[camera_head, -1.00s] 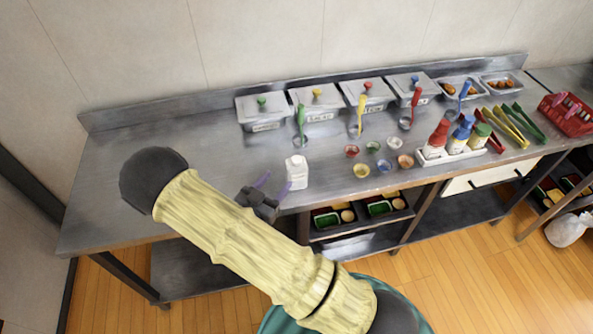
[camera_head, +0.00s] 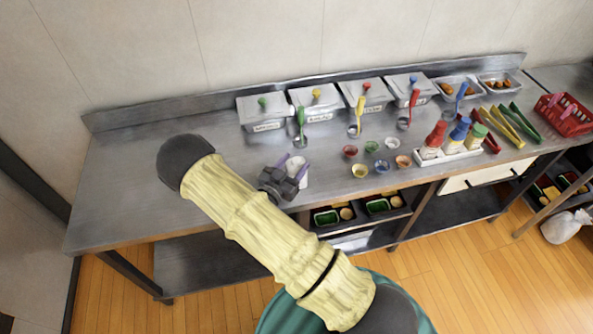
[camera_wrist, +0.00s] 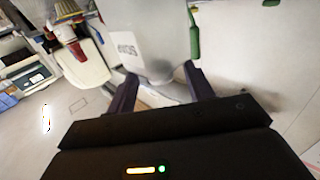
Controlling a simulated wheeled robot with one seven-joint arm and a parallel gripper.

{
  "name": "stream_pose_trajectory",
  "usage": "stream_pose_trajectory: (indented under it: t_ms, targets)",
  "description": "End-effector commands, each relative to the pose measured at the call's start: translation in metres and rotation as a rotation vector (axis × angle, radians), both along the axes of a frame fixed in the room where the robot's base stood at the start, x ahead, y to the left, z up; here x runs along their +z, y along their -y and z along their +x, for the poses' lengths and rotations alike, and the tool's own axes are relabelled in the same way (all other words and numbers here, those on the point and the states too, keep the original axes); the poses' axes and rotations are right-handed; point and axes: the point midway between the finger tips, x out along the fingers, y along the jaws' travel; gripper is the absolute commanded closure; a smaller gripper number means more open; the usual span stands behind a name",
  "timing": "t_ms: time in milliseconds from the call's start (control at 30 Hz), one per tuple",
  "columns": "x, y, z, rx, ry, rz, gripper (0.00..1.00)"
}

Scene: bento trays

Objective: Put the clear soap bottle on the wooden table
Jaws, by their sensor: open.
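A pale bottle (camera_head: 299,163) stands upright near the front edge of the grey counter. In the wrist view the translucent bottle (camera_wrist: 148,42) carries a label reading SOAP. My gripper (camera_head: 292,168) is open at the bottle, with its purple fingers on either side of it. In the wrist view my gripper (camera_wrist: 161,88) has one finger left and one right of the bottle's lower part. I cannot tell whether either finger touches it. My gripper partly hides the bottle in the head view. No wooden table is clearly in view.
The grey counter (camera_head: 130,215) is clear to the left. Small coloured bowls (camera_head: 360,171) and a white rack (camera_head: 446,160) of sauce bottles stand to the right. Lidded metal containers (camera_head: 263,112) line the back. A red basket (camera_head: 566,118) is at the far right.

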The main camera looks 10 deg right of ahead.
Motion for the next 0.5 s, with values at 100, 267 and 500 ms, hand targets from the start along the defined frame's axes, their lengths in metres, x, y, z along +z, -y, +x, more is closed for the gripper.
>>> stream_pose_trajectory:
  t_ms: [100, 267, 500]
  targets:
    - [0.0025, 0.0111, 0.0112, -0.001, 0.001, -0.001, 0.48]
    - [0.0007, 0.0139, 0.0145, 0.001, 0.001, -0.001, 0.48]
    - [0.0005, 0.0136, 0.0143, 0.001, 0.001, 0.001, 0.48]
